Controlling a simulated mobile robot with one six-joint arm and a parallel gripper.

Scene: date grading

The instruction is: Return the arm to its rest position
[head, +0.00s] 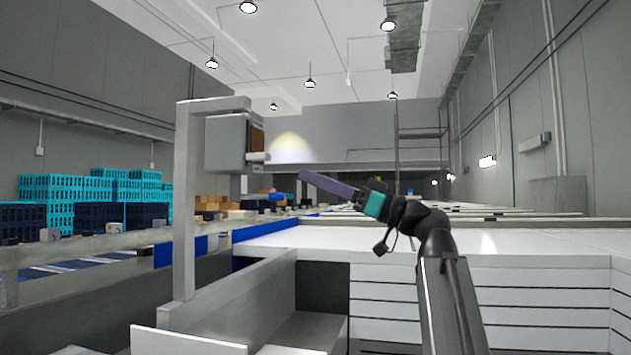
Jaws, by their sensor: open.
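My arm rises from the lower right of the head view, with its elbow bent toward the left. My gripper (308,178) is at its end, past a teal band, and points left and slightly up above the white worktop. It is open. A long purple-grey finger shows from the side; a second finger is not clearly visible. I see no date or other object held in it. The arm is raised clear of the surfaces below.
A grey post with an overhead box (228,142) stands left of my gripper. A white worktop (520,236) with slatted sides spans the right. Stacked teal crates (50,190) and dark blue crates (98,214) stand at far left, behind a conveyor (80,268).

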